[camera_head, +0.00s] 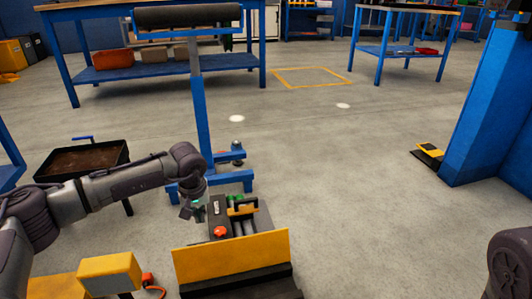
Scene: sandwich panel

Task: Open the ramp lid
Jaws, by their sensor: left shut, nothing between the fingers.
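A low dark machine (242,226) stands on the floor at lower center, with a red knob (220,232) and a black handle on a yellow block (243,207). A wide yellow panel (232,260) stands tilted along its near side, above a black base; I cannot tell for sure whether this panel is the ramp lid. My left gripper (190,210) is shut and empty at the machine's far left corner, close to its dark box; I cannot tell whether it touches. My right gripper is out of view.
A blue stand (201,115) with a dark roller rises just behind the machine. A black tray (85,160) is at left, a yellow box (110,272) at lower left. A blue column (485,110) stands at right. The floor right of the machine is clear.

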